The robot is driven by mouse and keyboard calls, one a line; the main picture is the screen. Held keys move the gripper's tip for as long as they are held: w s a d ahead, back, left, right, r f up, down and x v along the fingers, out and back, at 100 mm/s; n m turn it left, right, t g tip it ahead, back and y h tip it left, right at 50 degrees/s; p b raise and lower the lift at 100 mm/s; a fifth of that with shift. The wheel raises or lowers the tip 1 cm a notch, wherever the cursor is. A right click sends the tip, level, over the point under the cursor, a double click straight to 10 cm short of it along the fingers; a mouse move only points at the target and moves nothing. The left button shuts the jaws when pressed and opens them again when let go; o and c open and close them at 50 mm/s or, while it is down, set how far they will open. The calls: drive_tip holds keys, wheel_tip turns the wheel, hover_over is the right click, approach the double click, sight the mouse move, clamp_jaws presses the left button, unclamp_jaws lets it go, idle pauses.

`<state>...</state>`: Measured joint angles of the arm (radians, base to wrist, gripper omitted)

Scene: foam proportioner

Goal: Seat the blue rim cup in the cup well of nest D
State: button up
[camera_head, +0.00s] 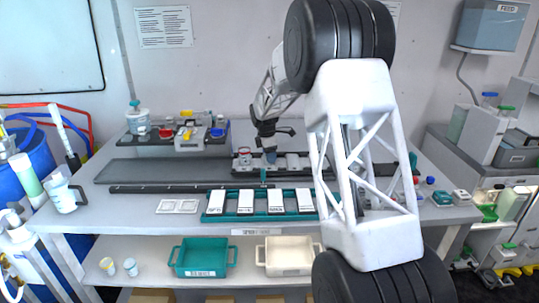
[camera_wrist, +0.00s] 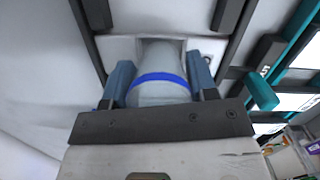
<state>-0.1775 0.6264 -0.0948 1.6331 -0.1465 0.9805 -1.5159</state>
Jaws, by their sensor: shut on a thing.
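The blue rim cup (camera_wrist: 160,92) is pale grey with a blue band. It sits between the two blue-grey fingers of my gripper (camera_wrist: 160,85) in the wrist view. My gripper is shut on it. Beyond the cup is a white nest block (camera_wrist: 120,48) with a recess; the cup hides most of it, and I cannot tell whether the cup is inside the recess or above it. In the head view my gripper (camera_head: 270,152) is over the row of white nests (camera_head: 293,161) at the back of the bench. No letter on the nest is readable.
A teal rack (camera_head: 262,214) with several white labelled plates lies in front of the nest row. A jar with a red band (camera_head: 245,156) stands just left of my gripper. Dark rails (camera_head: 175,188) run along the bench. A shelf of bottles (camera_head: 180,135) is at the back left.

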drive_tip(key=o, duration=1.3)
drive_tip(key=shift+r, duration=4.05)
